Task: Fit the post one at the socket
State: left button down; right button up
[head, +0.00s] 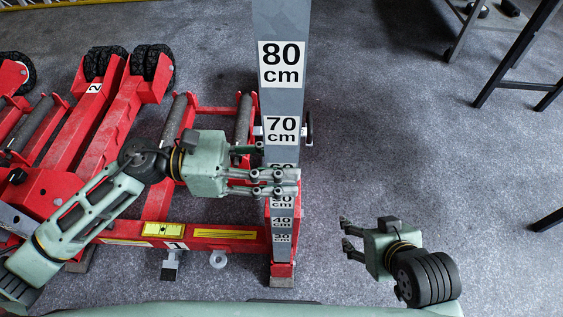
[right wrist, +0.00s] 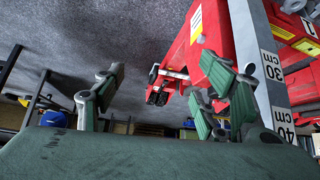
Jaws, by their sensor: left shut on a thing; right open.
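The post (head: 281,105) is a tall grey column with white centimetre labels, standing roughly upright in the head view. My left gripper (head: 285,183) is shut on it just below the 60 cm label, which its fingers partly cover. The post's lower part meets a red bracket (head: 282,270) at the corner of the red frame marked 1; whether it is seated in the socket I cannot tell. In the right wrist view the post (right wrist: 262,65) shows at the right with its 30 and 40 cm labels. My right gripper (head: 345,238) is open and empty, apart from the post to its right.
The red trolley frame (head: 205,243) with yellow labels lies left of the post. Another red unit marked 2 (head: 85,110) with black wheels stands behind it. Dark metal legs (head: 510,70) stand at the upper right. The grey carpet between them is clear.

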pick_arm(q)
jog(key=shift+r, duration=0.4)
pick_arm(e)
jog(key=shift+w+a+r+t, duration=0.2)
jog(key=shift+w+r+t, duration=0.2)
jog(key=shift+w, duration=0.2)
jog(key=shift+w+a+r+t, duration=0.2)
jog(key=shift+w+r+t, duration=0.15)
jog(key=shift+w, duration=0.25)
pick_arm(q)
jog(key=shift+f+b, duration=0.1)
jog(key=shift+b, duration=0.3)
pick_arm(e)
jog(key=shift+w+a+r+t+y, duration=0.2)
jog(key=shift+w+r+t+y, duration=0.1)
jog(key=shift+w+r, duration=0.15)
pick_arm(q)
jog(key=shift+f+b, duration=0.5)
pick_arm(e)
jog(key=shift+w+a+r+t+y, duration=0.1)
jog(key=shift+w+a+r+t, duration=0.15)
jog(key=shift+w+r+t, duration=0.25)
jog(key=shift+w+a+r+t+y, duration=0.1)
jog(key=shift+w+a+r+t, duration=0.2)
jog(key=shift+w+r, duration=0.4)
jog(key=shift+w+a+r+t+y, duration=0.1)
jog(key=shift+w+a+r+t, duration=0.05)
jog(key=shift+w+r+t, duration=0.4)
dwell(0.8)
